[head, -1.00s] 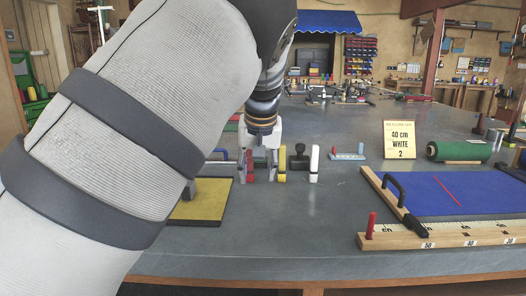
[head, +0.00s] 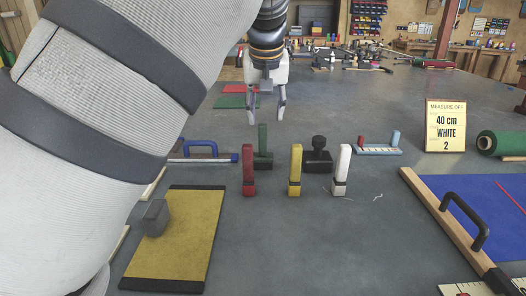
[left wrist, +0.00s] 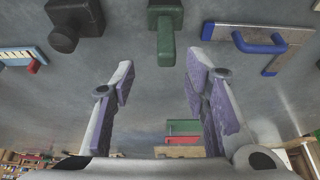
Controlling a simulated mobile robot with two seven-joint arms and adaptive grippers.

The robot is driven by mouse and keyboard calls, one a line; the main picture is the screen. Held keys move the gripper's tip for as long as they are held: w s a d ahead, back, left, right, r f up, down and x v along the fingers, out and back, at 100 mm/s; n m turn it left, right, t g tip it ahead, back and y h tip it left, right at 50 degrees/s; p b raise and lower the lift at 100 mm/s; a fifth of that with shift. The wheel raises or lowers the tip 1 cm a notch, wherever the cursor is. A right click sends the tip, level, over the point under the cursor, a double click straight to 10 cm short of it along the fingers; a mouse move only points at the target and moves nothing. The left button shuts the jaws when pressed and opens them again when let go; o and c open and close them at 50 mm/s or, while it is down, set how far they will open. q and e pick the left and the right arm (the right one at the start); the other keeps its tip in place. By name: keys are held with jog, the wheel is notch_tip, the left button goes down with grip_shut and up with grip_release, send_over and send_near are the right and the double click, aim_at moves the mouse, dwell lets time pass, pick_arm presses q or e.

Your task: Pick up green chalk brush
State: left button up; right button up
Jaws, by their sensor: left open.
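The green chalk brush (head: 263,143) stands upright on the grey table, handle up on a wider dark base, behind the red handled piece (head: 249,170). It also shows in the left wrist view (left wrist: 165,42), at top centre. My left gripper (head: 267,118) is open and empty, pointing down, just above and behind the brush's handle in the head view. In the left wrist view the two fingers (left wrist: 160,72) are spread wide, and the brush lies beyond their tips, roughly centred between them, not touching. My right gripper is in neither view.
A yellow piece (head: 295,170), a white piece (head: 341,170) and a black knobbed block (head: 318,153) stand nearby. A blue-handled tool (head: 202,150) lies left. A yellow mat (head: 185,240) is front left. A sign (head: 445,128) and green roll (head: 502,143) stand right.

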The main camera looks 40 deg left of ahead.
aim_at(263, 139)
pick_arm(q)
jog(key=x, duration=0.6)
jog(key=s+x, duration=0.1)
jog(key=x, duration=0.2)
jog(key=shift+w+a+f, duration=0.1)
jog(key=shift+a+f, duration=0.1)
jog(key=shift+f, duration=0.05)
jog(key=shift+w+a+f, duration=0.1)
jog(key=shift+w+f, duration=0.1)
jog(key=shift+f, duration=0.05)
grip_shut()
